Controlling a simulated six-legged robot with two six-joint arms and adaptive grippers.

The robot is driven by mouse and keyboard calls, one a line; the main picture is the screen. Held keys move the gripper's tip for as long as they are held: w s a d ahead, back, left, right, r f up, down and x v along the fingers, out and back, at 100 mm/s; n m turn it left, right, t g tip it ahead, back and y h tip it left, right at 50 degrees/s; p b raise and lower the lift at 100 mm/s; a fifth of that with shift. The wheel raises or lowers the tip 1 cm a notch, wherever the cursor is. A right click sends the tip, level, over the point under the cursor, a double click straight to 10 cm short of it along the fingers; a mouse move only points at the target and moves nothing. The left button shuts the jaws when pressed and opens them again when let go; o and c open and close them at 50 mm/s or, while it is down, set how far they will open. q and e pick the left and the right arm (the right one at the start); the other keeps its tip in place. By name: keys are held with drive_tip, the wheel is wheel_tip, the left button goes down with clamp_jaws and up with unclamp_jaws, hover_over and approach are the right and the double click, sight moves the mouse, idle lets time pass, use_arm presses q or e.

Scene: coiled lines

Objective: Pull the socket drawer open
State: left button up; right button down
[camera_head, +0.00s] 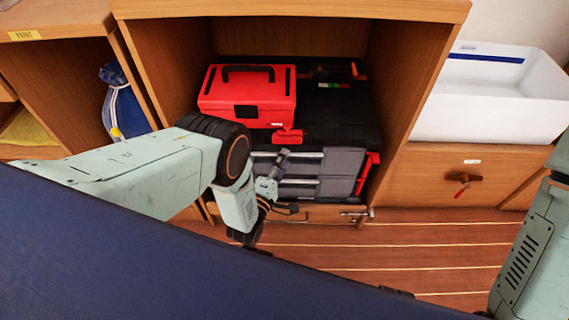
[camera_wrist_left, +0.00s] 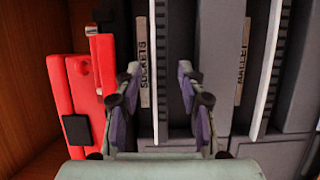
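The grey tool chest (camera_head: 345,168) sits in the open wooden cabinet. Its upper drawer, the socket drawer (camera_wrist_left: 146,105), carries a "SOCKETS" label in the left wrist view, where the picture is turned sideways. A pale handle bar (camera_wrist_left: 160,70) runs along this drawer, which looks closed. My left gripper (camera_wrist_left: 158,82) is open, with one finger on each side of the handle bar. I cannot tell whether the fingers touch it. In the head view my left gripper (camera_head: 275,178) is in front of the chest's drawers, hiding their left part. My right gripper is out of view.
A red toolbox (camera_head: 250,95) stands on top of the chest. A second drawer below is labelled "MALLET" (camera_wrist_left: 243,62). Wooden cabinet walls flank the chest closely. A white basin (camera_head: 490,100) is on the right. The plank floor (camera_head: 430,245) in front is clear.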

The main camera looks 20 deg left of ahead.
use_arm(q)
drive_tip(key=shift+w, duration=0.35)
drive_tip(key=shift+d, duration=0.1)
clamp_jaws()
idle(0.5)
